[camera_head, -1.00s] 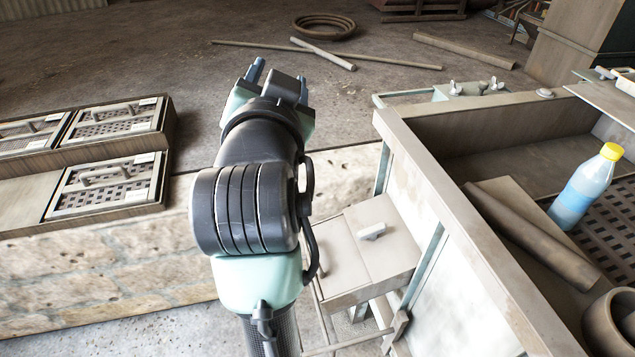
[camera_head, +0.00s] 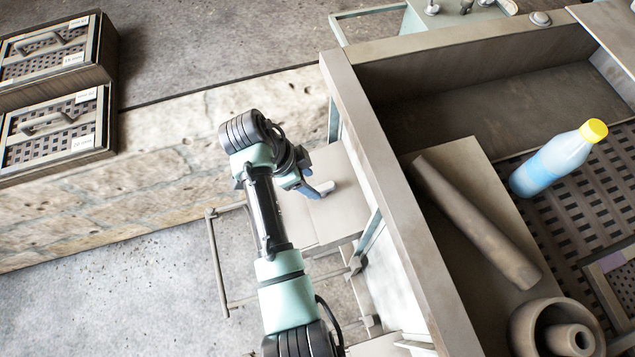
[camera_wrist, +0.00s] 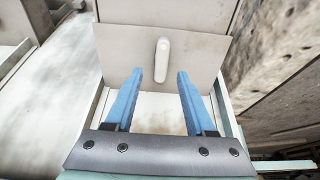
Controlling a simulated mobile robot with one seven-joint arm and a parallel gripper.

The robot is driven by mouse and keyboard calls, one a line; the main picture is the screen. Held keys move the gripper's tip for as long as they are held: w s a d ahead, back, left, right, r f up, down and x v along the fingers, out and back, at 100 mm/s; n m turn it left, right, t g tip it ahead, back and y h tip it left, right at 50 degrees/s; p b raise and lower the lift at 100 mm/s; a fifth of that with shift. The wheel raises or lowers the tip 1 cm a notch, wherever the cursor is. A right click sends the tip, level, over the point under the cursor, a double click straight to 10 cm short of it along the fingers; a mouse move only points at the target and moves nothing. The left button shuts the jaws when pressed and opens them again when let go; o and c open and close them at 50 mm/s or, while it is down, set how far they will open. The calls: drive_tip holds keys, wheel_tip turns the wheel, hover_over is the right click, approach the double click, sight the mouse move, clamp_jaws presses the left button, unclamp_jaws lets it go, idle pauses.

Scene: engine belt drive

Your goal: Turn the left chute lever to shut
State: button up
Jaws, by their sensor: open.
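The chute lever (camera_wrist: 162,58) is a small pale handle on a light panel (camera_wrist: 115,50) of the chute. In the wrist view it points roughly along my fingers, with its near end close to the gap between the tips. My gripper (camera_wrist: 160,76) has two blue fingers, spread apart with nothing held. I cannot tell whether the lever's end is between the tips or just beyond them. In the head view the lever (camera_head: 326,187) shows beside my gripper (camera_head: 312,188), whose fingers are partly hidden by my wrist.
A wooden-walled bin (camera_head: 352,90) stands right of the chute, holding a bottle with a yellow cap (camera_head: 555,160), a tube (camera_head: 475,222) and a ring-shaped part (camera_head: 525,325). A stone wall (camera_head: 130,180) runs behind. Slatted crates (camera_head: 50,130) are at left. A thin rail (camera_head: 217,260) stands left of the chute.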

sight(319, 188)
drive_tip(key=shift+x, duration=2.65)
drive_tip(key=shift+w, duration=0.1)
clamp_jaws()
